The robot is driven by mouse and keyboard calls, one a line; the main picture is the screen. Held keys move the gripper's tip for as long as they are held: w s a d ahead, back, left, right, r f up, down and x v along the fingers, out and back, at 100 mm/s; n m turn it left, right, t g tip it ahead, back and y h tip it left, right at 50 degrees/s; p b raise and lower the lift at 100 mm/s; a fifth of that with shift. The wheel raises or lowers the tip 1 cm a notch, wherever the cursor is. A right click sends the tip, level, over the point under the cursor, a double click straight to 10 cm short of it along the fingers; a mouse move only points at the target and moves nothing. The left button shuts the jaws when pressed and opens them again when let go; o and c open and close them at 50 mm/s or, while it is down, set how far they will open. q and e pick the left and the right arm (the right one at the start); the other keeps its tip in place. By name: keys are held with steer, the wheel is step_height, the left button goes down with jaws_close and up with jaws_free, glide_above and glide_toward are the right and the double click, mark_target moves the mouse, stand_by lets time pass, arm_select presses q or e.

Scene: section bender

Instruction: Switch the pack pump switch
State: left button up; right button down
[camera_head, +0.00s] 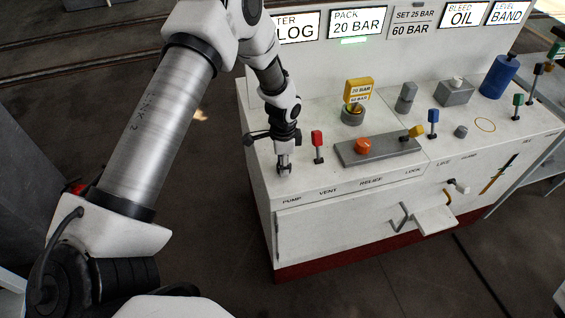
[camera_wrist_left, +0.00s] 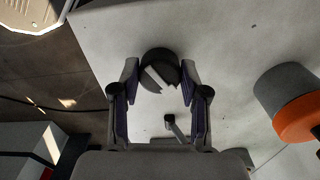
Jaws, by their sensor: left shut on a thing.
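The pump switch (camera_wrist_left: 160,71) is a round black knob with a pale bar across it, on the white panel top in the left wrist view. My left gripper (camera_wrist_left: 159,76) has its fingertips on both sides of the knob and is shut on it. In the head view my left gripper (camera_head: 284,168) points down at the console's front left corner, above the PUMP label (camera_head: 291,201). There the gripper hides most of the switch. My right gripper is not in view.
A red-topped lever (camera_head: 317,145) stands close to the right of my left gripper. Beyond it are an orange knob (camera_head: 362,146) on a grey block and a yellow tag (camera_head: 358,90). A PACK 20 BAR sign (camera_head: 357,22) with a green strip below stands behind.

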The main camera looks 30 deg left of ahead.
arm_select(q)
steer(key=shift+f, duration=0.1)
stand_by(0.3)
steer(key=o, duration=1.1)
steer(key=shift+d, duration=0.1)
steer(key=shift+o, duration=0.2)
steer(key=shift+w, duration=0.1)
step_height(320, 180, up, 12)
